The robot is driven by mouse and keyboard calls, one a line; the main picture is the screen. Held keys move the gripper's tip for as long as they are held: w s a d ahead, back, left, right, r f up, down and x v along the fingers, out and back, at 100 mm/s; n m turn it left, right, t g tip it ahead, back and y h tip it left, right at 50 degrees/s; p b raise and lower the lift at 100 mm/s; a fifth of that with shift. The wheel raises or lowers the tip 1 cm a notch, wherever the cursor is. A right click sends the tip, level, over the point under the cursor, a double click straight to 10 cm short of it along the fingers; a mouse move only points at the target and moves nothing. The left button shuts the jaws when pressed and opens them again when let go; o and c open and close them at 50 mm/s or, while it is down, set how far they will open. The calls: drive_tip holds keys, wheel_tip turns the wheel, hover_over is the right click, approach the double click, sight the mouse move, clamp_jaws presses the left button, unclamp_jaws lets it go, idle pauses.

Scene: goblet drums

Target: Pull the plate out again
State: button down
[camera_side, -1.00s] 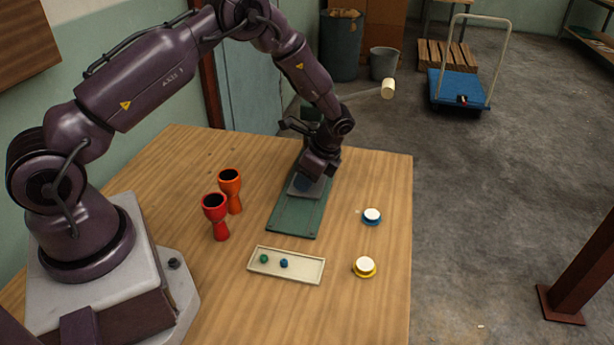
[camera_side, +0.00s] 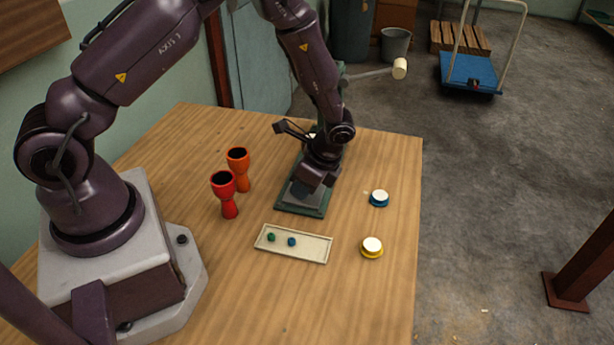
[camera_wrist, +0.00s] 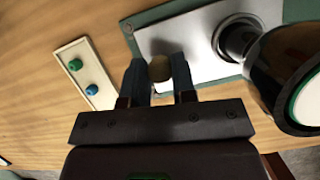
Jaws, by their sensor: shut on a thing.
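The grey plate (camera_side: 304,197) lies on the green base (camera_side: 300,210), near its front end. In the wrist view the plate (camera_wrist: 185,38) is pale and flat, with a small round brownish knob (camera_wrist: 160,68) at its near edge. My gripper (camera_wrist: 160,80) is shut on this knob, one finger on each side. In the side view my gripper (camera_side: 312,182) is low over the plate and hides much of it. A dark glossy goblet drum (camera_wrist: 290,65) with a green-rimmed white head shows at the right of the wrist view, its narrow part over the plate.
A cream tray (camera_side: 292,254) with a green and a blue knob lies in front of the base. Red (camera_side: 225,192) and orange (camera_side: 239,168) goblet drums stand to the left. Blue-rimmed (camera_side: 380,198) and yellow-rimmed (camera_side: 371,247) white discs lie to the right.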

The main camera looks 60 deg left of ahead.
drive_tip(key=shift+s+d, duration=0.2)
drive_tip(key=shift+d, duration=0.15)
drive_tip(key=c, duration=1.1)
unclamp_jaws()
drive_tip(key=shift+o, duration=0.8)
drive_tip(key=shift+a, duration=0.1)
drive_tip(key=v, duration=1.3)
drive_tip(key=shift+w, duration=0.1)
wheel_tip(320, 180, up, 6)
drive_tip(key=shift+f, duration=0.1)
